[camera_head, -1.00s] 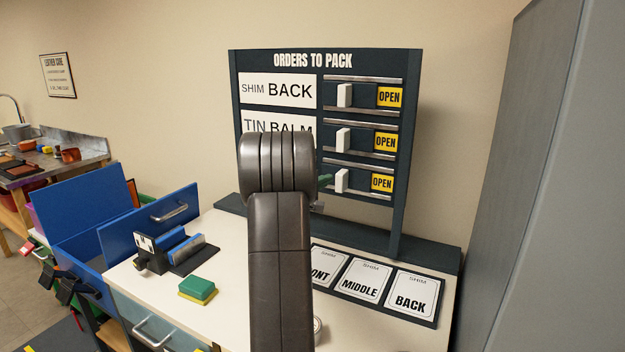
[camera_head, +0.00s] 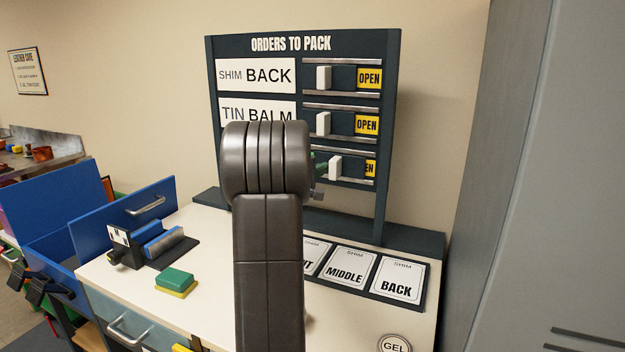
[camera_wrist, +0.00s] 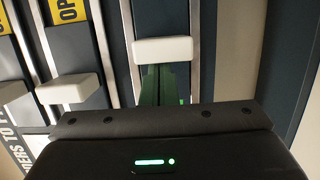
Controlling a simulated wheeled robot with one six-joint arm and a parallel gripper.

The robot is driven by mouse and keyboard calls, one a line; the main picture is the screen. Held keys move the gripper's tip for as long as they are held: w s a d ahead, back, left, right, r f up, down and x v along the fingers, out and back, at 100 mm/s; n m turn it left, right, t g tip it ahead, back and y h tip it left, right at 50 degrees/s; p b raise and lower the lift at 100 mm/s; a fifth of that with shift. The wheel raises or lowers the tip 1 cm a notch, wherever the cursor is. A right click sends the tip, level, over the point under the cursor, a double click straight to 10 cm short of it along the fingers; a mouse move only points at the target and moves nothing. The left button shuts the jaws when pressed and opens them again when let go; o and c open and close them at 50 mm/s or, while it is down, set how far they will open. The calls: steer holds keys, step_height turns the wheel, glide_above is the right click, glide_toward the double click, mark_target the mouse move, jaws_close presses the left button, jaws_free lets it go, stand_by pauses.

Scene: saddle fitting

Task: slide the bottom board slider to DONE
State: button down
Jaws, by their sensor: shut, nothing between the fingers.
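The orders board (camera_head: 390,110) stands at the back of the bench. Its bottom slider, a white block (camera_head: 335,167), sits farther right on its rail than the two above. The bottom yellow label (camera_head: 370,168) is partly covered, with only "EN" showing. My gripper (camera_head: 320,166) is shut and empty, with its green fingertips just left of the bottom slider; my arm hides much of it. In the wrist view the shut green fingers (camera_wrist: 163,72) meet the long edge of the white slider (camera_wrist: 162,50) and appear to touch it. No DONE lettering is readable.
The top slider (camera_head: 323,78) and middle slider (camera_head: 323,123) sit left of full OPEN labels. Shim cards (camera_head: 397,279) lie below the board. A green and yellow block (camera_head: 176,281) and a blue-padded holder (camera_head: 160,245) stand left. A grey cabinet (camera_head: 560,150) rises right.

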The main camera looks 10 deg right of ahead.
steer(key=shift+s+d+f+b, duration=0.15)
steer(key=shift+s+d+b, duration=0.55)
steer(key=shift+d+b, duration=0.4)
steer(key=shift+s+d, duration=0.1)
steer(key=shift+r, duration=0.2)
steer(key=shift+s, duration=0.1)
steer(key=b+v, duration=0.1)
steer(key=v, duration=1.2)
steer(key=shift+s+a+b, duration=0.2)
steer(key=shift+a+b, duration=0.15)
